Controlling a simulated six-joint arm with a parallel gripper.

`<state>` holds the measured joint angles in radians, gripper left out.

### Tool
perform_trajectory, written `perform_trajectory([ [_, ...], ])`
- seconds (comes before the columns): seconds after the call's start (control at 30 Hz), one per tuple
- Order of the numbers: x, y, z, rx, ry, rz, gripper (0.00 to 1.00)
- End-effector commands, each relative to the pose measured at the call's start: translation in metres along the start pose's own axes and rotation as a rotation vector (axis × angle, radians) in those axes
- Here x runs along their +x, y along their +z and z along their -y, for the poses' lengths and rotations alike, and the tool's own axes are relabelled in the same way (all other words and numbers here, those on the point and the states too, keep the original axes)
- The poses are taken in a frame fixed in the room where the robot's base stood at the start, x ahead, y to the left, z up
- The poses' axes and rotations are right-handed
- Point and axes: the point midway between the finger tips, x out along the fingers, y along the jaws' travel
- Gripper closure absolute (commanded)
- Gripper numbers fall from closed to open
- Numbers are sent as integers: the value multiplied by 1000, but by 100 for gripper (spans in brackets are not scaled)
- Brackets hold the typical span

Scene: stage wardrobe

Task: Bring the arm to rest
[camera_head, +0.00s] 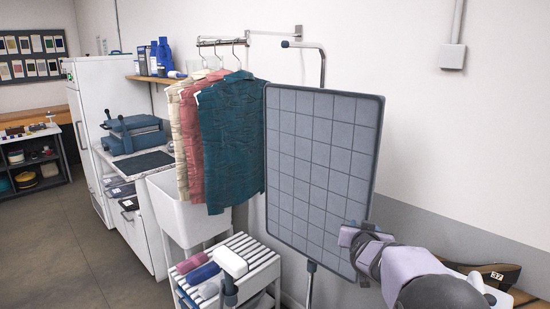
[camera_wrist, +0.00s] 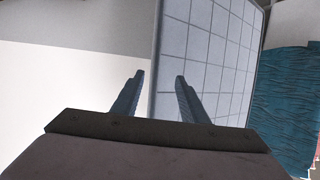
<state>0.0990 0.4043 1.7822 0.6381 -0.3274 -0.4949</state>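My gripper (camera_wrist: 160,78) shows in the wrist view with its two dark fingers apart and nothing between them. Behind the fingers stand the grey gridded board (camera_wrist: 205,50) and the pale wall. In the head view my arm reaches in from the lower right, and my gripper (camera_head: 350,235) is near the board's lower right edge. Its fingers are hard to make out there. Whether it touches the board cannot be told. The gridded board (camera_head: 322,165) stands upright on a metal pole.
Teal, pink and cream garments (camera_head: 232,140) hang from a wall rail left of the board.

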Motion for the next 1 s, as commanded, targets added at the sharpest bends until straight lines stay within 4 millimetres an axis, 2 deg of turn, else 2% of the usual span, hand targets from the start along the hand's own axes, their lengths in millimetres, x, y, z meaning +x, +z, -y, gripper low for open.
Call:
perform_trajectory([
  [0.1, -44, 58, 29, -41, -122, 206, 60],
  [0.23, -102, 125, 42, -88, -206, 441, 60],
  [0.37, -167, 187, 39, -139, -244, 668, 60],
  [0.5, -237, 241, 20, -199, -241, 889, 60],
  [0.6, -280, 269, 3, -238, -222, 1016, 60],
  [0.73, -321, 293, -17, -278, -191, 1136, 60],
  [0.83, -340, 302, -28, -298, -171, 1190, 60],
  [1.0, -352, 308, -34, -311, -158, 1224, 60],
])
